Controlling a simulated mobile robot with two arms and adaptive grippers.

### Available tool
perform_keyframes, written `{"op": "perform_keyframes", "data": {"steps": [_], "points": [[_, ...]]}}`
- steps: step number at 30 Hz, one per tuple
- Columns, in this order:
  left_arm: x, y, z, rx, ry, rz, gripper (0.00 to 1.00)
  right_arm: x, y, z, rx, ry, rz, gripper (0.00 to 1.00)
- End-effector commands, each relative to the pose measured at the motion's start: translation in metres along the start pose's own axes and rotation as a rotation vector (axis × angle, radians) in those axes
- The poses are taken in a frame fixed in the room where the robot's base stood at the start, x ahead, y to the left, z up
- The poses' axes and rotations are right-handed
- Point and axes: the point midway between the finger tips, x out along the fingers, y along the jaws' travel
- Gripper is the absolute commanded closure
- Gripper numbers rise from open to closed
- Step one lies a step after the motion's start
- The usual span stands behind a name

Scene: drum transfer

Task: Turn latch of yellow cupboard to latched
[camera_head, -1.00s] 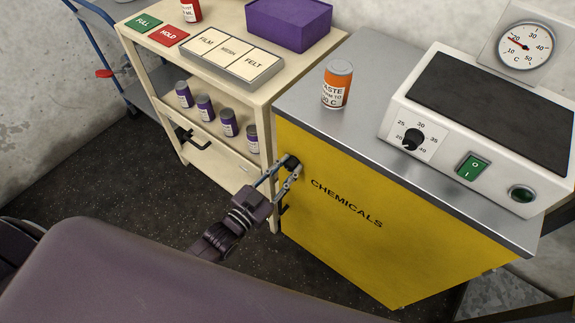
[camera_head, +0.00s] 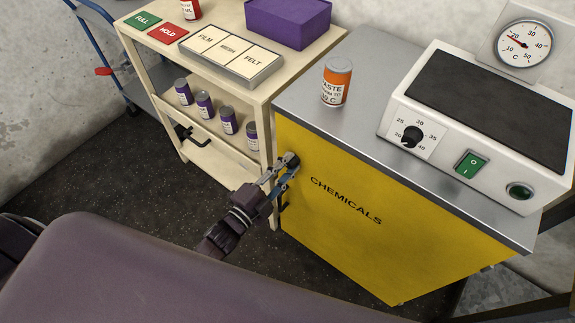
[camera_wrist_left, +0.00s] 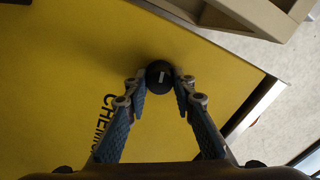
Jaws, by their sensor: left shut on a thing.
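The yellow cupboard (camera_head: 340,240) stands at centre right in the head view, its front marked CHEMICALS; its yellow face also fills much of the left wrist view (camera_wrist_left: 60,75). Its latch is a round black knob (camera_wrist_left: 159,76) with a small white mark, near the upper edge of the door. My left gripper (camera_head: 284,168) is at the knob, and in the left wrist view its fingers (camera_wrist_left: 160,86) are shut on it from both sides. In the head view the fingers partly hide the knob. My right gripper is not in view.
A cream shelf unit (camera_head: 222,185) with several small bottles stands close to the left of the cupboard. An orange-and-white can (camera_head: 336,82) and a white heater unit with a dial (camera_head: 413,136) stand on the grey cupboard top.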

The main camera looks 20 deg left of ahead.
Motion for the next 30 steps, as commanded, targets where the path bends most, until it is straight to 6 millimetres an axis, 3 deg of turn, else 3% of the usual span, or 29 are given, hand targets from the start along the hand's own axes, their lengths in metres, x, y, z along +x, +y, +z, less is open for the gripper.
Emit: {"op": "perform_keyframes", "data": {"steps": [12, 29, 30], "points": [[-0.0002, 0.0011, -0.0003, 0.187, 0.001, 0.001, 1.0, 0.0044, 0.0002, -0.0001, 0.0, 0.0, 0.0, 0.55], [-0.0002, 0.0012, -0.0004, 0.213, 0.001, 0.001, 1.0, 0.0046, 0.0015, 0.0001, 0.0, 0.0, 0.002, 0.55], [-0.0002, 0.0012, -0.0004, 0.213, 0.001, 0.001, 0.72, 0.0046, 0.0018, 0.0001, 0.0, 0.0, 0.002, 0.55]]}}
